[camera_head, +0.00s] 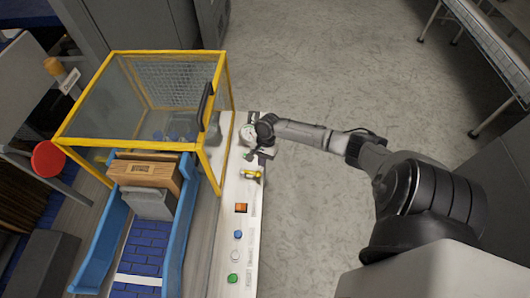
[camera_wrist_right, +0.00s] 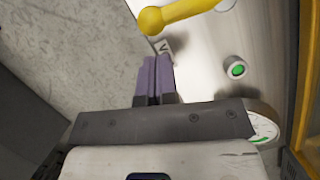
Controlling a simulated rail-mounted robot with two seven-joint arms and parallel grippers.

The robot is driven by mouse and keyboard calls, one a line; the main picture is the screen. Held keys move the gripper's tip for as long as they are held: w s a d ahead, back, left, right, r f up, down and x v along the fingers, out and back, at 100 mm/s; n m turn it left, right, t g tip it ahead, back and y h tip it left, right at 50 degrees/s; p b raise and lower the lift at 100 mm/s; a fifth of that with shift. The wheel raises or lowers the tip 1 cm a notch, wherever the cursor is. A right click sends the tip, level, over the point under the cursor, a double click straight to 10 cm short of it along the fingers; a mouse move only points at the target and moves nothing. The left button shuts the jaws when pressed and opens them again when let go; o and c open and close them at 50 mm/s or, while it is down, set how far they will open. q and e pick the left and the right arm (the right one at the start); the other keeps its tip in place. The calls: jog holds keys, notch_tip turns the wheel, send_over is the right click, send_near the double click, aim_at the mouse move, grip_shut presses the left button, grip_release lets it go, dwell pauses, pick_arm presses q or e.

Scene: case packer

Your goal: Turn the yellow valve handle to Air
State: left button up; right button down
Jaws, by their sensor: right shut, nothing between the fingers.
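The yellow valve handle (camera_head: 250,173) is on the pale control panel beside the yellow-framed case packer. In the right wrist view the handle (camera_wrist_right: 182,14) lies across the top edge, its rounded end to the left and its other end cut off by the frame. My right gripper (camera_head: 254,154) is over the panel between the handle and the gauge. Its purple fingers (camera_wrist_right: 155,62) are shut and empty, with their tips short of the handle in the picture. A small label with a V-like mark (camera_wrist_right: 163,46) shows beside the tips. I cannot read an Air mark. My left gripper is out of view.
A round gauge (camera_head: 248,134) is close to my right gripper. An orange switch (camera_head: 241,207) and several buttons, one green (camera_head: 232,278), line the panel. A green button (camera_wrist_right: 236,69) shows in the wrist view. The floor right of the panel is clear.

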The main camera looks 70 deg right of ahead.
jog(key=shift+a+f, duration=0.1)
jog(key=shift+a, duration=0.6)
